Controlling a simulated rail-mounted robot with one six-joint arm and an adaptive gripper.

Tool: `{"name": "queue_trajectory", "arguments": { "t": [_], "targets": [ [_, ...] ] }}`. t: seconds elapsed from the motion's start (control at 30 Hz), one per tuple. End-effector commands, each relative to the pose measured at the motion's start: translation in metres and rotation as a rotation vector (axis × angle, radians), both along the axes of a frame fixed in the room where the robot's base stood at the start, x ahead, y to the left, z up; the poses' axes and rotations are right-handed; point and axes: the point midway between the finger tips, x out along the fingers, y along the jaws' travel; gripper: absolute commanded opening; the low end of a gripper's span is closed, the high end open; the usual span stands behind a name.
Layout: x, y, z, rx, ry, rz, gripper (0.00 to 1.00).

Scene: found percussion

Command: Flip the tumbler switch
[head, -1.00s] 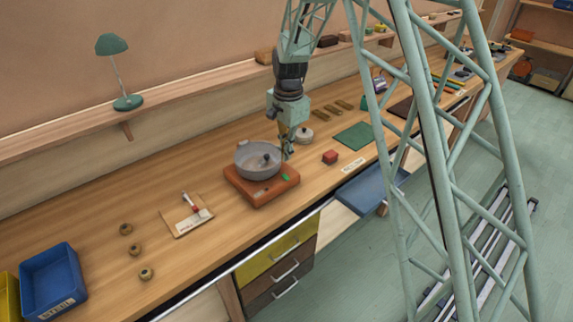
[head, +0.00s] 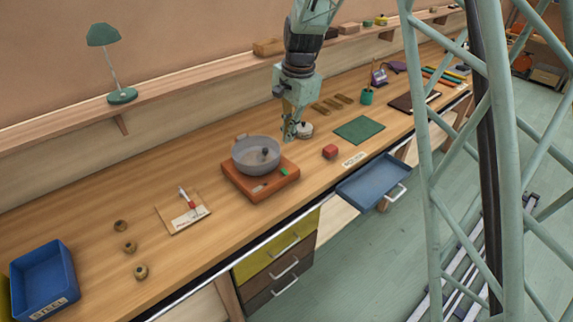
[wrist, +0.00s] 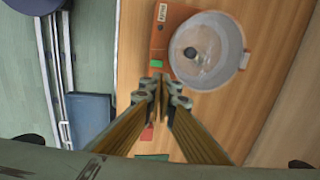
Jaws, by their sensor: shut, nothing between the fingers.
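An orange-red box (head: 262,190) stands on the bench with a grey pan (head: 255,165) on top. A small green piece (head: 284,171) at the box's right end looks like the tumbler switch; its position cannot be told. In the wrist view the green piece (wrist: 156,63) shows just beyond my fingertips, beside the pan (wrist: 205,75). My gripper (head: 289,137) is shut and empty, pointing down above the bench to the right of the pan. In the wrist view its fingertips (wrist: 160,82) are together. It appears apart from the green piece.
A red block (head: 330,152), a green mat (head: 359,130) and a round lidded tin (head: 304,130) lie right of the box. A blue drawer (head: 372,180) juts out from the bench front.

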Motion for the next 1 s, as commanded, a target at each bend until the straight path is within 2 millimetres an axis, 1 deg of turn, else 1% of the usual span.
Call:
{"name": "queue_trajectory", "arguments": {
  "t": [0.27,0.47,0.67,1.0],
  "targets": [
    [0.0,0.0,-0.001,0.0,0.0,0.0,0.0],
    [0.001,0.001,-0.008,-0.001,0.001,0.0,0.0],
    [0.002,0.002,-0.025,-0.001,0.002,0.0,0.0],
    [0.007,0.007,-0.066,-0.001,0.002,0.0,0.0]
  ]
}}
